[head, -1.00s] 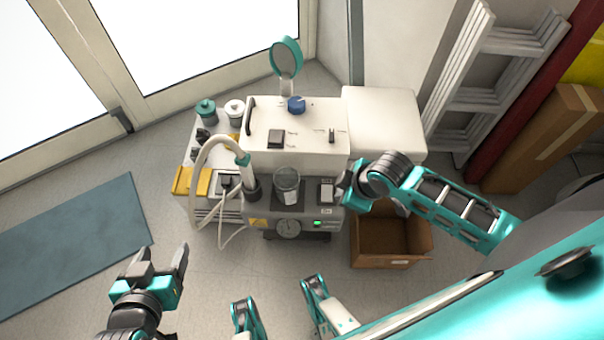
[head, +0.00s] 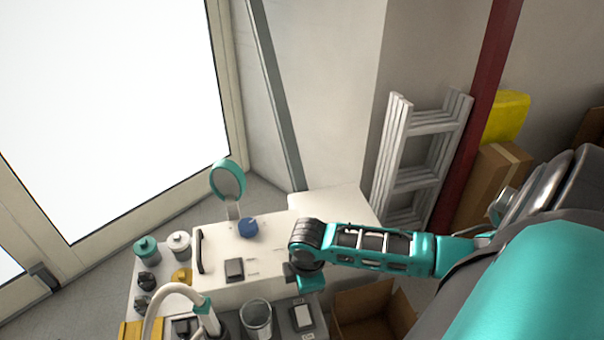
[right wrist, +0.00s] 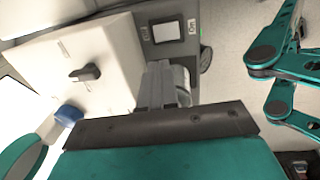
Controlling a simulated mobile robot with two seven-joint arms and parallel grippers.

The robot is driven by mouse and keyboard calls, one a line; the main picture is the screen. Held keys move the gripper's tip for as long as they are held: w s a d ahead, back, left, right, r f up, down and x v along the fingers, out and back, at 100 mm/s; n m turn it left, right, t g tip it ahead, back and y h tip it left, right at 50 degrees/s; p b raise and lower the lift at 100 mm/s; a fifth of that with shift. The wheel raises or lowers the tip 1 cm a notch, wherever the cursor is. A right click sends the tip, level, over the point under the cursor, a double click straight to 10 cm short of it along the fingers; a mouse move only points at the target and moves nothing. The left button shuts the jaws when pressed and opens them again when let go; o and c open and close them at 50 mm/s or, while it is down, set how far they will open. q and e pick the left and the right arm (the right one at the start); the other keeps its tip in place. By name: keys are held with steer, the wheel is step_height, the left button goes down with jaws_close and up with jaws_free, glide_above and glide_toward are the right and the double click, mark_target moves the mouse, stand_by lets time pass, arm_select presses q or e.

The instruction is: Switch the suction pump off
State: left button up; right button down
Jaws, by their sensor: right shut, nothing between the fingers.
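In the head view a cream box (head: 225,290) with a blue knob (head: 248,228) and a dark switch (head: 234,269) stands behind a grey panel. The panel carries a clear jar (head: 257,318) and a rocker switch (head: 303,317). My right gripper is above the box's front right, its fingers mostly hidden by the wrist. In the right wrist view its fingers (right wrist: 160,85) are shut and empty, partly covering the jar (right wrist: 183,78). The rocker switch (right wrist: 166,32) lies beyond the fingertips, apart from them. A black toggle (right wrist: 86,72) is on the box. My left gripper is out of view.
An open cardboard box (head: 372,310) stands right of the unit. A round teal-rimmed mirror (head: 228,180) and lidded pots (head: 147,249) are at the back left. A white hose (head: 170,292) arches at front left. A ladder (head: 420,165) leans against the wall.

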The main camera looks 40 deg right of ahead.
steer(key=b, duration=0.5)
glide_above(302, 310)
steer(key=f, duration=1)
steer(key=shift+s+a, duration=0.2)
steer(key=shift+s, duration=0.2)
steer(key=f, duration=0.1)
steer(key=f+b, duration=0.1)
steer(key=f, duration=0.1)
steer(key=shift+w+d+f+b, duration=0.1)
steer(key=shift+w+b, duration=0.1)
steer(key=shift+b, duration=0.1)
steer(key=shift+f, duration=0.25)
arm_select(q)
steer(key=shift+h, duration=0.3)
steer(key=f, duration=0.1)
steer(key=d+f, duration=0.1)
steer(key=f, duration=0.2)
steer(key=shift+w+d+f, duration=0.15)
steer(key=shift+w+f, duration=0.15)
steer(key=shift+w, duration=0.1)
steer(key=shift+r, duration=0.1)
arm_select(e)
steer(key=shift+w, duration=0.1)
